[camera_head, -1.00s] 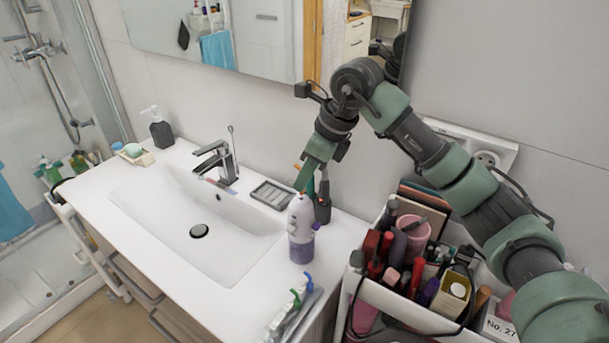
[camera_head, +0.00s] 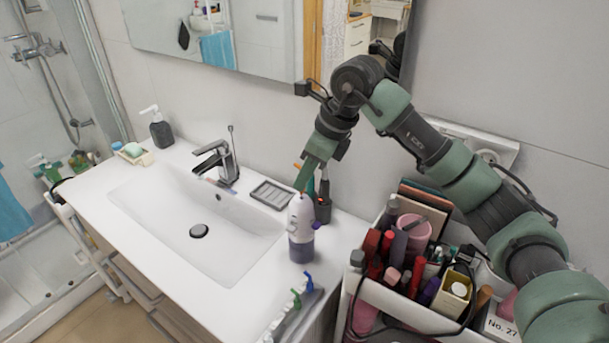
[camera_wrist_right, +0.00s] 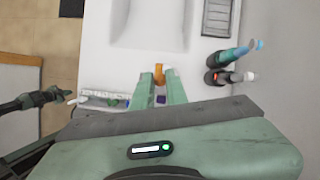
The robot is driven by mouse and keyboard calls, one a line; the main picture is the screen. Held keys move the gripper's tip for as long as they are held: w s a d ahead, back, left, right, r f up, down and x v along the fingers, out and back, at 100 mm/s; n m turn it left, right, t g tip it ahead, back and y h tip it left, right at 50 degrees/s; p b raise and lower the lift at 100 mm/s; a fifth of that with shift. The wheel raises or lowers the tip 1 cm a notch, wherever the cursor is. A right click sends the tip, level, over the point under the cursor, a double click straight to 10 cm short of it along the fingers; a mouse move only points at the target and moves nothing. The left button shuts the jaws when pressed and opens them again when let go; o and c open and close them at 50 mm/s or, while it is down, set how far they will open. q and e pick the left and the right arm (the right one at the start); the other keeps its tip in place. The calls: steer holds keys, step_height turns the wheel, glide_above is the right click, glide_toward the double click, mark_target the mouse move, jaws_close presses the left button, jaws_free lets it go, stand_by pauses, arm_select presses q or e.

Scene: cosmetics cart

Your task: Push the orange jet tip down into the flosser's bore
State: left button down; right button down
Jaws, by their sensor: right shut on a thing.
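The flosser (camera_head: 301,250) stands upright near the counter's right end, with a white upper body and a purple base. In the right wrist view only a bit of purple (camera_wrist_right: 160,99) shows between the fingers. My right gripper (camera_head: 304,186) is directly above the flosser's top, pointing down. It is shut on the orange jet tip (camera_wrist_right: 159,73), which shows between the two fingers in the wrist view. How deep the tip sits in the bore is hidden.
A toothbrush rack (camera_head: 295,310) lies in front, at the counter edge. The sink basin (camera_head: 190,220) and a soap dish (camera_head: 272,194) are to the left. A full cosmetics cart (camera_head: 375,295) stands right.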

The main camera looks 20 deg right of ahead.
stand_by(0.5)
steer(key=shift+f+b, duration=1.1)
steer(key=shift+f, duration=0.1)
steer(key=c, duration=1.3)
jaws_free()
steer(key=b+v, duration=0.2)
steer(key=v, duration=0.5)
steer(key=shift+d+r, duration=0.1)
steer(key=shift+r, duration=0.25)
steer(key=shift+s+f, duration=0.1)
